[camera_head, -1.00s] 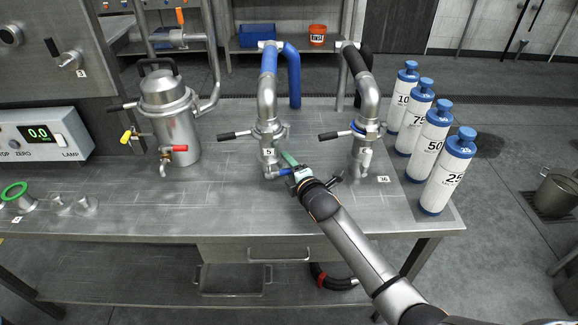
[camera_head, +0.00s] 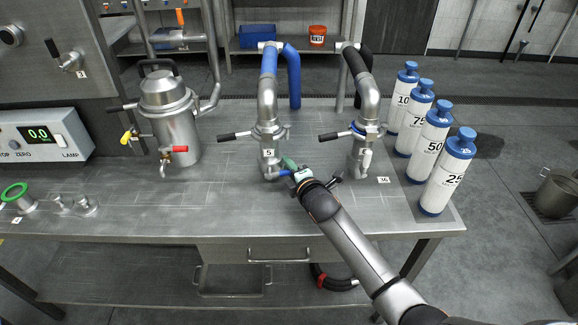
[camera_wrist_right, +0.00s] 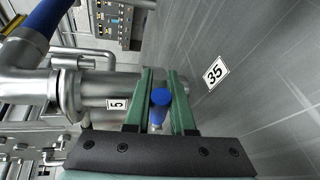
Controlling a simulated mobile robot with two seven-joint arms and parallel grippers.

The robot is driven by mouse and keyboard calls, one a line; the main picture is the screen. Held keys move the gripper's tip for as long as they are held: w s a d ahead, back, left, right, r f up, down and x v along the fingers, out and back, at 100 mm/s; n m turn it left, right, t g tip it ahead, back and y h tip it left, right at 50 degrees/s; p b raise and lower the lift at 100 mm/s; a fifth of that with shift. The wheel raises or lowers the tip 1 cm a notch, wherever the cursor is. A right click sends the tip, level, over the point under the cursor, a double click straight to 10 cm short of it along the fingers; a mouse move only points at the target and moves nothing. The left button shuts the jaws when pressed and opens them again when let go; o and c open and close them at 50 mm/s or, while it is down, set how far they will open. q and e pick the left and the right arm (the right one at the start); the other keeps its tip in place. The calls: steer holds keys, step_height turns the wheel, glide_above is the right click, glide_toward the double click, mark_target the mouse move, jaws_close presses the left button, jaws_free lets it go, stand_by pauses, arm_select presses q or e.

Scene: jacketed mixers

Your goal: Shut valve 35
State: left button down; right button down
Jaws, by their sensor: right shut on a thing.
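The valve (camera_head: 270,171) sits at the low end of the blue-hosed pipe, whose tag reads 5. Its blue handle (camera_head: 285,173) points right, toward my right gripper (camera_head: 291,168). In the right wrist view the round blue handle end (camera_wrist_right: 161,97) lies between the two green fingers of the right gripper (camera_wrist_right: 160,76), which is shut on it. A tag reading 35 (camera_wrist_right: 215,72) lies on the bench top beside the fingers. That tag is hidden in the head view. My left gripper is not in view.
A second pipe with a black hose (camera_head: 362,110) stands to the right, near a tag reading 36 (camera_head: 383,180). Several white bottles with blue caps (camera_head: 447,175) line the right edge. A steel vessel (camera_head: 172,120) stands left.

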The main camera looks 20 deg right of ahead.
stand_by(0.8)
steer(key=shift+f+m+t+b, duration=0.3)
steer(key=shift+f+m+b, duration=0.25)
steer(key=shift+m+b, duration=0.15)
steer(key=shift+y, duration=0.3)
steer(key=c, duration=0.8)
jaws_free()
steer(key=shift+o, duration=0.2)
